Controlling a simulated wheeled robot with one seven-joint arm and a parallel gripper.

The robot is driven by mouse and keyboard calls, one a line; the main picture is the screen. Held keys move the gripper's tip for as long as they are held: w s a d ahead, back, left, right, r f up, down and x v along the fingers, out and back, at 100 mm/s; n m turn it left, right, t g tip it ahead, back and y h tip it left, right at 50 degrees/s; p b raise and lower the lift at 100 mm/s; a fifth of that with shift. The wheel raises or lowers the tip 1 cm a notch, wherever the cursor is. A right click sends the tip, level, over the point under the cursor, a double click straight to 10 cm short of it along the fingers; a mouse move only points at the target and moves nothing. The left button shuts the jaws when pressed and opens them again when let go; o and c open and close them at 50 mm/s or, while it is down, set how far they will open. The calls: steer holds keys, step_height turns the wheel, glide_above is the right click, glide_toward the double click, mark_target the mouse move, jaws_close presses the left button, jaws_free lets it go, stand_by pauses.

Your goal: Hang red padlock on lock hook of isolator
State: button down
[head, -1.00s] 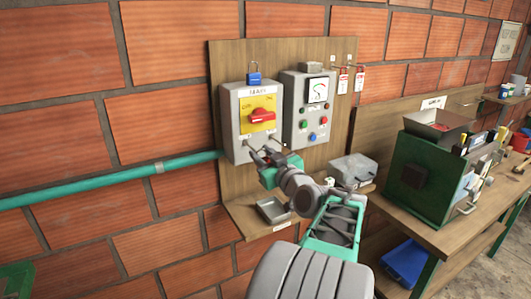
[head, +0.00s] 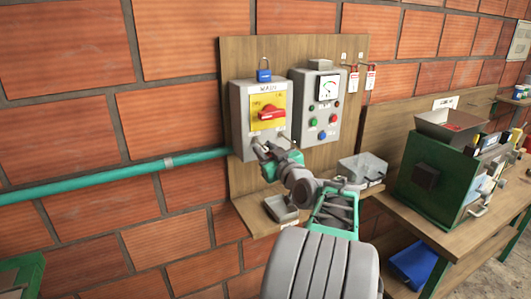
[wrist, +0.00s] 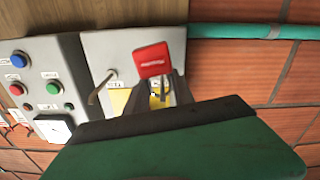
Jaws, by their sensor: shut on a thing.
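The isolator (head: 240,130) is a grey box with a yellow plate (head: 258,103) and a red rotary handle (head: 271,113). In the head view my gripper (head: 264,151) is at its lower front. In the wrist view, which is turned upside down, my gripper (wrist: 160,88) is shut on the red padlock (wrist: 152,60). The padlock's red body with white lettering sticks out past the fingertips, in front of the isolator face. Its shackle is mostly hidden by the fingers. A metal hook (wrist: 96,92) projects from the isolator beside the padlock. The padlock is not discernible in the head view.
Red-and-white tags (head: 371,78) hang further right. A small grey tray (head: 281,209) is below. A teal pipe (head: 110,174) enters from the left.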

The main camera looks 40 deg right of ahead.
stand_by(0.4)
steer(key=c, duration=1)
jaws_free()
